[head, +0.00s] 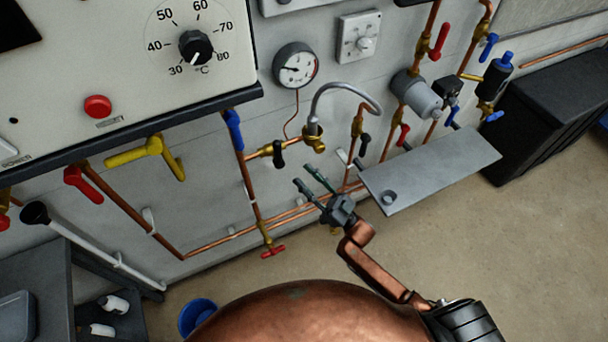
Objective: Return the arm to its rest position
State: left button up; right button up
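My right arm comes in from the lower right, with a copper-coloured link running up to a dark grey wrist. My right gripper (303,175) is at the middle of the view, in front of the copper pipes on the wall. Its two thin fingers point up and left and stand apart, with nothing seen between them. The gripper is left of the grey metal shelf (440,168) and below the curved grey spout (345,88). I cannot tell its exact distance from the pipes. My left gripper is not in view.
A control panel with a dial (196,47) juts out at upper left. Pipes carry a yellow lever (140,154), a red handle (273,252) and a round gauge (295,65). A black bin (550,115) stands right, a blue bucket (197,315) below. Floor at right is clear.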

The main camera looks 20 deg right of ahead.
dwell(0.3)
